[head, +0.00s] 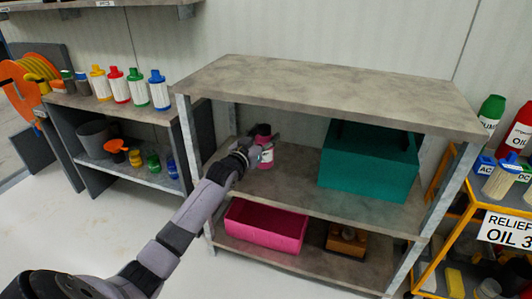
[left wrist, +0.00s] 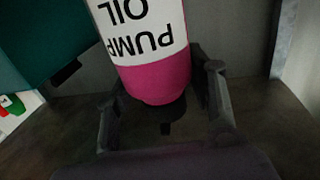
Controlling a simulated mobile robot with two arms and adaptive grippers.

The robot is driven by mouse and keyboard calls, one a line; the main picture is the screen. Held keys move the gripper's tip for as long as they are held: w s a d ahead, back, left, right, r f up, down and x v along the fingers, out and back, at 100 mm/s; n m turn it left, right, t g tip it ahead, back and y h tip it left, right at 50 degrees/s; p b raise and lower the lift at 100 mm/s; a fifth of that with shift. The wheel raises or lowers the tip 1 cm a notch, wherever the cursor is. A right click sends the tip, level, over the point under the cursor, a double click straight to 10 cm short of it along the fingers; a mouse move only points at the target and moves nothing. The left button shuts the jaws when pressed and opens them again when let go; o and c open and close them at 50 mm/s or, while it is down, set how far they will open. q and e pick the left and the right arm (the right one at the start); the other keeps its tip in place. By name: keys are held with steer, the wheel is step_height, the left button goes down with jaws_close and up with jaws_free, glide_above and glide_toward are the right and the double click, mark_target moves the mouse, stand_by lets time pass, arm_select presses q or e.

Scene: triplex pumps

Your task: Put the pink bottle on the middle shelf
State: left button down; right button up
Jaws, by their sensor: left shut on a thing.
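The pink bottle (head: 266,155) is at the left part of the middle shelf (head: 285,185) of the grey shelving unit. In the left wrist view the pink bottle (left wrist: 158,80) has a white label reading "PUMP OIL", upside down there, and sits between the fingers. My left gripper (head: 256,148) reaches in from the front left and is shut on the bottle; it also shows in the left wrist view (left wrist: 165,105). Whether the bottle's base touches the shelf I cannot tell. My right gripper is not in view.
A teal box (head: 368,165) stands on the middle shelf to the right. A pink bin (head: 265,227) and a brown object (head: 346,240) are on the bottom shelf. A bench (head: 110,108) holds several bottles.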

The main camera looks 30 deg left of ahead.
arm_select(q)
step_height(320, 180, down, 5)
steer(key=shift+b, duration=1.25)
steer(key=shift+r, duration=0.1)
steer(key=c, duration=1.2)
jaws_free()
steer(key=shift+f, duration=0.2)
steer(key=o, duration=0.5)
steer(key=shift+r, duration=0.15)
